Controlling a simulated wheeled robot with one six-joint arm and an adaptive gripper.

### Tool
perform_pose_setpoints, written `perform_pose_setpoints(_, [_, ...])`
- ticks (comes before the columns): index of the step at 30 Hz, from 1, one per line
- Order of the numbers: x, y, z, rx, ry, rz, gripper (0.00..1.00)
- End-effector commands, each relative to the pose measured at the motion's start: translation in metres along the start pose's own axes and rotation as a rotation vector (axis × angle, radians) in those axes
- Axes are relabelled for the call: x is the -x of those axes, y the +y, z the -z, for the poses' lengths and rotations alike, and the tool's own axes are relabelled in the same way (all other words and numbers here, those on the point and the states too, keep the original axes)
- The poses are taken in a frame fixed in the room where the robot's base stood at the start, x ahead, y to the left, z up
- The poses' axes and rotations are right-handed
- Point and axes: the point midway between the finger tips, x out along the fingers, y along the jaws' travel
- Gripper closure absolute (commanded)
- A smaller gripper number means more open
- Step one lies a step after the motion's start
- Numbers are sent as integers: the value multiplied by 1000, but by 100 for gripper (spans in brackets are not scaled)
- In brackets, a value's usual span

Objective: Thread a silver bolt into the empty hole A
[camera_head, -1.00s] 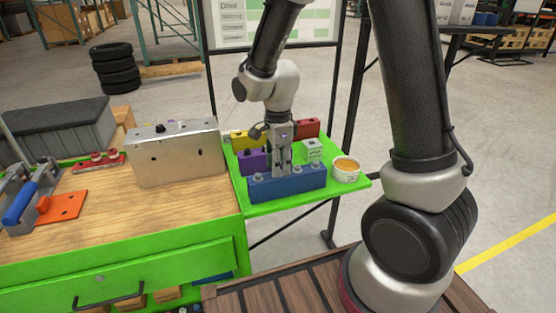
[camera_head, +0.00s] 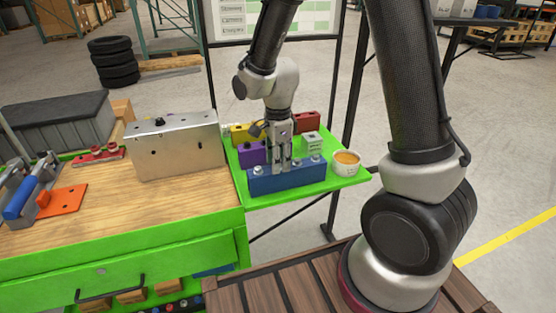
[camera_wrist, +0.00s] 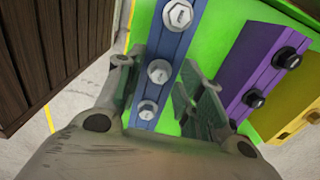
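A blue block (camera_head: 288,181) on the green side shelf holds a row of silver bolts. In the wrist view these are a far bolt (camera_wrist: 178,14), a middle bolt (camera_wrist: 159,72) and a near bolt (camera_wrist: 147,110), all heads up. My gripper (camera_head: 281,165) points down over the middle of the block. In the wrist view my gripper (camera_wrist: 156,70) is open, with one finger on each side of the block and the middle bolt between them. Contact is not clear. The silver metal chassis (camera_head: 185,155) stands on the bench at left, with small dark holes in its front.
Behind the blue block are a purple block (camera_head: 250,154), a yellow block (camera_head: 240,137), a red block (camera_head: 308,121) and a small pale block (camera_head: 312,144). An orange plate (camera_head: 62,200) lies on the bench.

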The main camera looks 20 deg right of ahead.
Motion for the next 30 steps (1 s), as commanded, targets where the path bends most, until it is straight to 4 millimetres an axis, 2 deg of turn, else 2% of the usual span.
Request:
perform_pose_setpoints(2, [0, 0, 0, 0, 0, 0, 66])
perform_pose_setpoints(6, [0, 0, 0, 0, 0, 0, 92])
perform_pose_setpoints(8, [0, 0, 0, 0, 0, 0, 100])
perform_pose_setpoints(16, [4, -1, 0, 0, -1, 2, 100])
perform_pose_setpoints(30, [45, -1, 0, 0, -1, 3, 100])
